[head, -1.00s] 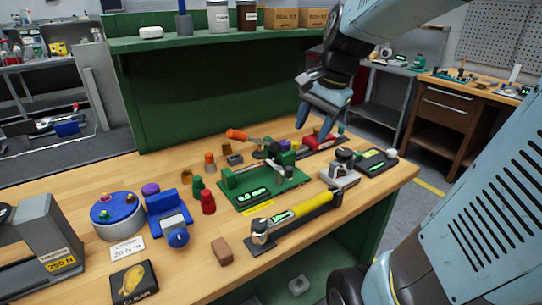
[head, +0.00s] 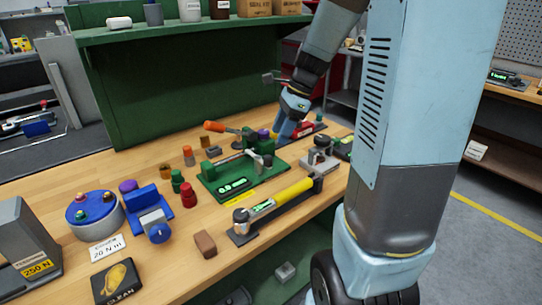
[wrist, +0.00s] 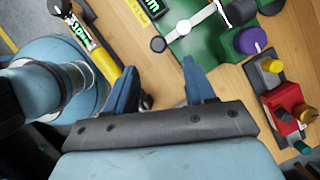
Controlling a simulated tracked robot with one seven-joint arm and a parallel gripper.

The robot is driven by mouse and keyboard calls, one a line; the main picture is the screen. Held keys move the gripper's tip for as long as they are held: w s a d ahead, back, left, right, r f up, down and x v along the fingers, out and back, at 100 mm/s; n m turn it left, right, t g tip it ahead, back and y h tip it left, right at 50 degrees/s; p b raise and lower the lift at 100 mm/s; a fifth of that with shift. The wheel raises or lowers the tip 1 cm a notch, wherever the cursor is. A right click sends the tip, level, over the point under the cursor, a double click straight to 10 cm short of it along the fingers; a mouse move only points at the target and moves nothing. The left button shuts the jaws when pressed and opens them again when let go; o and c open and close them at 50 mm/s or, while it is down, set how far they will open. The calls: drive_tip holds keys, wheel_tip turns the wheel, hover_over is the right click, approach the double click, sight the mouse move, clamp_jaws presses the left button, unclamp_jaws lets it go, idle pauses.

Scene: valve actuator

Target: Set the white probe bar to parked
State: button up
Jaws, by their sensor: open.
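The white probe bar (head: 258,160) lies on the green fixture (head: 213,186) in the middle of the bench. In the wrist view the white bar (wrist: 205,14) runs from a round grey hub toward the upper right. My gripper (head: 290,130) is behind and to the right of the fixture in the head view. In the wrist view my gripper (wrist: 161,84) has its two blue fingers spread apart with nothing between them. The bar is beyond the fingertips, apart from them.
A purple knob (wrist: 250,41) is on the fixture's edge, near a red block (wrist: 289,118) with knobs. A yellow-handled torque tool (head: 280,203) lies along the front. Red and green knobs (head: 188,194) stand left of the fixture. A brown block (head: 205,244) is in front.

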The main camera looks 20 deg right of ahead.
sight(270, 155)
drive_tip(key=x, duration=0.9)
drive_tip(key=shift+c, duration=0.3)
